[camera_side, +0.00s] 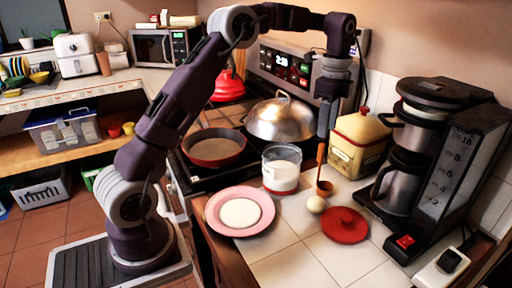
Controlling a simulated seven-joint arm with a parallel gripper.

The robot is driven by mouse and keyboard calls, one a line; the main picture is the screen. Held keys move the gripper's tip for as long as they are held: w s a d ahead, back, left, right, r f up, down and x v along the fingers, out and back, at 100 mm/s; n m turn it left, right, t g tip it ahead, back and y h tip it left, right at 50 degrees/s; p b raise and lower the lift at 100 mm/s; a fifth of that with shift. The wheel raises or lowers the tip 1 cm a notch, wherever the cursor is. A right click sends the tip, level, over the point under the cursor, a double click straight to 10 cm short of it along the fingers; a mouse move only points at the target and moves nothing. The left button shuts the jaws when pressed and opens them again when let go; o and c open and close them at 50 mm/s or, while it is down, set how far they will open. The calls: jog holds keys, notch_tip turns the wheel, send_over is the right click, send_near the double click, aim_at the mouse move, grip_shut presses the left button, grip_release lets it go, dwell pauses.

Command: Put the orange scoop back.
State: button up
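The orange scoop (321,167) is upright, its handle pointing up and its small cup (324,188) low, by the white tiled counter. I cannot tell whether the cup touches the counter. My gripper (323,136) points down right above the top of the handle. The fingers are too small and dark to show whether they are open, or whether they touch the handle. A glass jar (282,170) with white contents and a red band at its base stands left of the scoop. A round red lid (344,225) with a knob lies in front, to the right.
A white round ball-like thing (315,204) sits just in front of the scoop. A yellow canister (360,142) and a coffee machine (435,165) stand to the right. A pink plate (213,212), a red pan (214,162) and a domed metal lid (281,118) are to the left.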

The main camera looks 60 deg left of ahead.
jog(key=s+d+r+n+t, duration=0.2)
jog(key=s+d+r+n, duration=0.25)
jog(key=s, duration=0.45)
jog(key=s+d+r+n+t, duration=0.1)
jog(key=s+d+r+n, duration=0.25)
jog(key=s+r, duration=0.45)
jog(key=s+d+f+n+t, duration=0.1)
jog(key=s+f+n, duration=0.1)
jog(key=s, duration=0.6)
jog(key=s+d+f+n+t, duration=0.1)
jog(key=s+f+n, duration=0.2)
jog(key=s, duration=0.6)
notch_tip(320, 180, down, 3)
jog(key=shift+d+r, duration=0.2)
jog(key=shift+d, duration=0.2)
